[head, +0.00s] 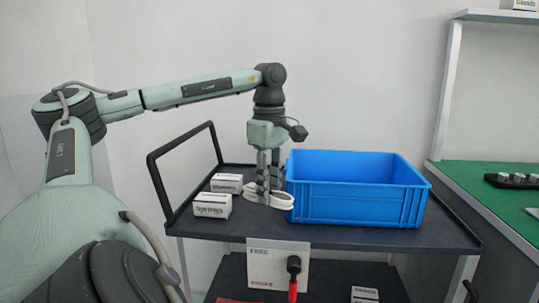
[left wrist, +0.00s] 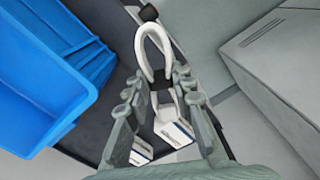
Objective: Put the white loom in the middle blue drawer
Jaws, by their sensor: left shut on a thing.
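The white loom (head: 283,201) is a looped white cable bundle low over the cart's top, just left of the blue bin. In the left wrist view its loop (left wrist: 143,46) stands out beyond the fingers, with a black band at its middle. My left gripper (head: 268,188) points down and is shut on the loom; its fingers (left wrist: 158,92) lie on both sides of the bundle. I cannot tell whether the loom still touches the cart. One open blue bin (head: 355,205) stands on the cart's right part; its inside floor is hidden. My right gripper is not in view.
Two small white labelled boxes (head: 212,206) (head: 227,183) stand left of the gripper on the dark cart (head: 250,232). A black handle frame (head: 165,185) rises at its left end. A green-topped bench (head: 485,190) stands right.

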